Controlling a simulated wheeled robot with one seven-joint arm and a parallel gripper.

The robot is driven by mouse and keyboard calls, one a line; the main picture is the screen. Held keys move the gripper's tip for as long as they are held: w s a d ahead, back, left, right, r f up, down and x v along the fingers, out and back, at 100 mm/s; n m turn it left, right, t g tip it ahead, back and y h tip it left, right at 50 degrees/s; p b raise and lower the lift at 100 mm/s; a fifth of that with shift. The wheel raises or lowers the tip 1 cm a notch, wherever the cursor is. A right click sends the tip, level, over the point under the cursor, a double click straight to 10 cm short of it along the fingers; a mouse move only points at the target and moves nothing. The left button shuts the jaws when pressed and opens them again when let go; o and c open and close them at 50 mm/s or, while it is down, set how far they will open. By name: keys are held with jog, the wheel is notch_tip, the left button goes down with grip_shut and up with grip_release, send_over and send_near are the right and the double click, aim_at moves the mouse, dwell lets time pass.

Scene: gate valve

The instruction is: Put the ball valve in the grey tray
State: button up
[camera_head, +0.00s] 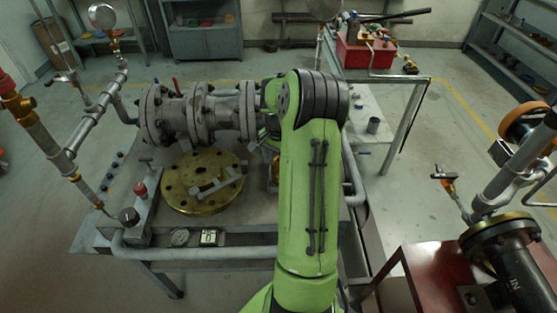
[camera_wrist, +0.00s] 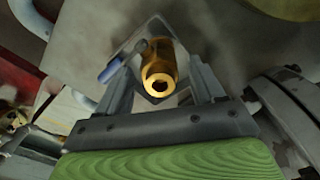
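The ball valve (camera_wrist: 160,72) is a brass body with its bore facing the wrist camera, and a blue handle (camera_wrist: 110,70) sticks out to its left. It sits between the two fingers of my gripper (camera_wrist: 163,78), which appear closed on it from both sides. In the head view my green arm hides the gripper and most of the space around it. I cannot clearly make out the grey tray in either view.
A large flanged gate valve (camera_head: 195,112) lies across the workbench, with a brass flange disc (camera_head: 200,182) in front. A second table holds a red toolbox (camera_head: 364,52) and has a lower shelf with a small grey cup (camera_head: 373,125). A red stand (camera_head: 425,285) with pipework is at right.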

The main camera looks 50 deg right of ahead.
notch_tip(320, 180, up, 12)
jog(key=r+p, duration=0.1)
jog(key=p, duration=0.2)
jog(key=w+a+r+n+h, duration=0.1)
jog(key=a+r+n, duration=0.2)
jog(key=a+r, duration=0.3)
jog(key=s+a+r+n+t+h, duration=0.1)
jog(key=a+r+n, duration=0.15)
jog(key=a, duration=0.45)
jog(key=s+a+r+n+t, duration=0.1)
jog(key=s+a+n, duration=0.15)
jog(key=a, duration=0.35)
jog(key=s+a+f+n+t+y, duration=0.1)
jog(key=s+a+n+t+y, duration=0.1)
jog(key=s+a+n, duration=0.6)
jog(key=s+a+t, duration=0.1)
jog(key=s+a, duration=0.2)
jog(key=a, duration=0.1)
jog(key=shift+a+f+n+t, duration=0.2)
jog(key=shift+a+n+t, duration=0.1)
jog(key=shift+n, duration=0.1)
jog(key=shift+r, duration=0.1)
notch_tip(320, 180, up, 3)
jog(key=p, duration=0.3)
